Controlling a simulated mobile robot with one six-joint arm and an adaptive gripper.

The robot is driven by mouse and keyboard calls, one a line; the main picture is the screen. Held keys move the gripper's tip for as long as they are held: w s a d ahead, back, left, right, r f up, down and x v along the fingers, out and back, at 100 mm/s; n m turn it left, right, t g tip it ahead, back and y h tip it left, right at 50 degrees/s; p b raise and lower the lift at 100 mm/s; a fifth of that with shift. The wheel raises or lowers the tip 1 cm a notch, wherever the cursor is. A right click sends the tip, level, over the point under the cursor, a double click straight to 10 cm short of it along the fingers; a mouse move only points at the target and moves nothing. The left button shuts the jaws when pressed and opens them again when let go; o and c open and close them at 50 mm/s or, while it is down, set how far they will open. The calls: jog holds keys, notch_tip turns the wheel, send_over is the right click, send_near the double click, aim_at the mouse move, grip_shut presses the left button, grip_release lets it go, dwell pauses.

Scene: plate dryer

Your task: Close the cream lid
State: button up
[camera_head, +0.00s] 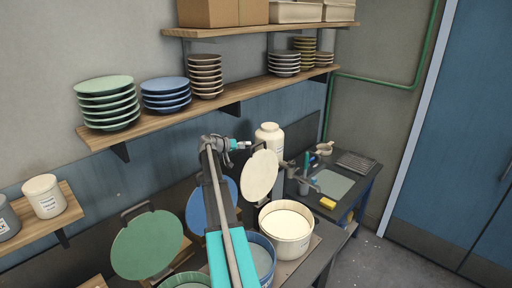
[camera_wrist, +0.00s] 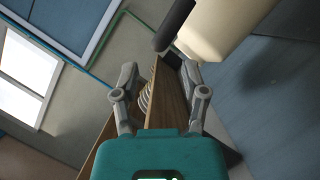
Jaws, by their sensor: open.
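The cream lid (camera_head: 260,176) stands raised, nearly upright, above the cream bucket (camera_head: 287,224) in the head view. The bucket is open at the top, with pale contents showing. A dark handle shows at the lid's upper edge. My gripper (camera_head: 246,144) is at the upper left of the lid, apart from the bucket. Its open fingers also show in the wrist view (camera_wrist: 158,78), with nothing held between them. A cream surface (camera_wrist: 225,25) beside a dark bar fills the upper right there; I cannot tell whether it is the lid or the jar.
A cream jar (camera_head: 269,138) stands behind the lid. A green lid (camera_head: 147,245) and a blue lid (camera_head: 211,205) stand raised to the left. A wooden shelf (camera_head: 215,106) with plate stacks runs above. A sink (camera_head: 332,184) and yellow sponge (camera_head: 328,203) lie right.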

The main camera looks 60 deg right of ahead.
aim_at(257, 145)
jog(key=shift+b+x, duration=0.95)
jog(key=shift+x, duration=2.55)
grip_shut()
